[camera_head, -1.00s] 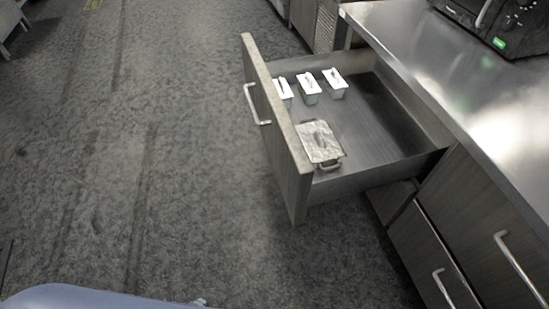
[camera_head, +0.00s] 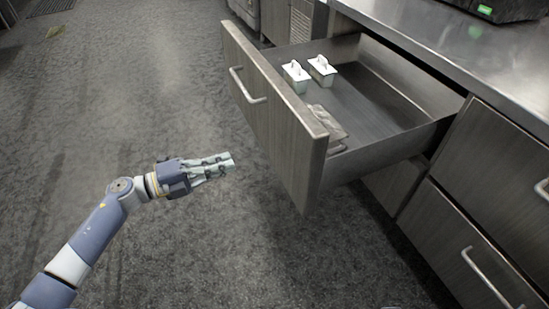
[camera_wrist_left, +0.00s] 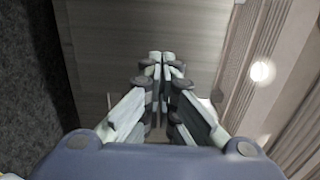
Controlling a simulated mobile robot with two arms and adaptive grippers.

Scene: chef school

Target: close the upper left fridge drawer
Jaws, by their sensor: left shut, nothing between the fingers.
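The upper left fridge drawer (camera_head: 285,128) is pulled far out of the steel counter in the head view. Its dark wood-look front carries a silver bar handle (camera_head: 247,86). My left gripper (camera_head: 230,162) is shut and empty, left of the drawer front and apart from it, with its fingers toward the front. In the left wrist view the shut fingers (camera_wrist_left: 162,58) point at a wood-grained panel (camera_wrist_left: 140,30), which seems to be the drawer front. My right gripper is in neither view.
Inside the drawer are white containers (camera_head: 296,78) and a flat metal-lidded container (camera_head: 328,122), partly hidden by the front. The steel countertop (camera_head: 440,50) runs along the right. Closed drawers (camera_head: 470,245) sit at the lower right. The floor (camera_head: 110,110) at left is clear.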

